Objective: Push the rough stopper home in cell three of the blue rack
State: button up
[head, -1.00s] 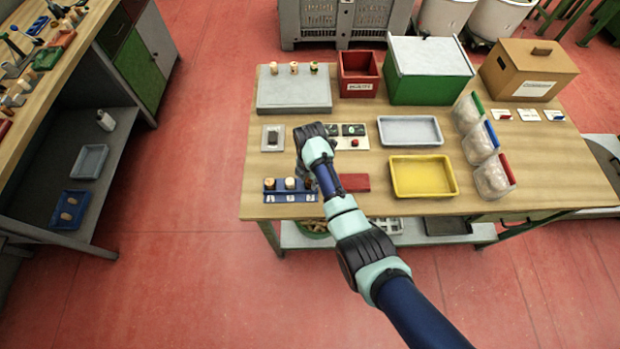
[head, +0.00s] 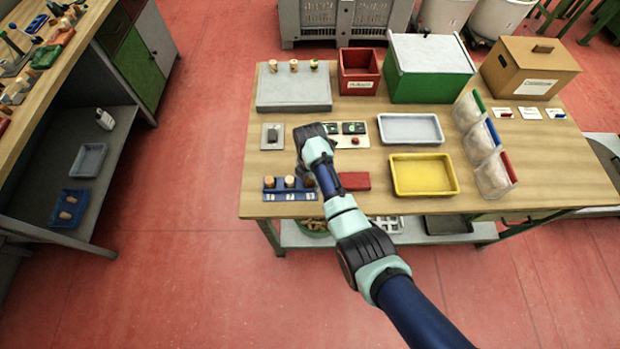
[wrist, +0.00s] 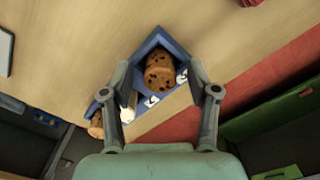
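The blue rack (head: 290,196) lies at the table's front left, with cork stoppers standing in a row and white number labels along its front. The rough stopper (wrist: 160,72), brown with dark pits, stands at the rack's end cell in the wrist view. How deep it sits I cannot tell. My gripper (wrist: 159,66) is over this end of the rack, its fingers apart on either side of the stopper, with gaps on both sides. In the head view my wrist and forearm partly cover the rack's right end. Another stopper (wrist: 96,128) shows past the left finger.
A red block (head: 355,181) lies just right of my wrist, with a yellow tray (head: 424,191) beyond it. A grey switch box (head: 272,137) and a panel (head: 358,142) stand behind the rack. The table's front edge is close to the rack.

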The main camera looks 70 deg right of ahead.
notch_tip(320, 180, up, 12)
dwell(0.6)
dwell(0.6)
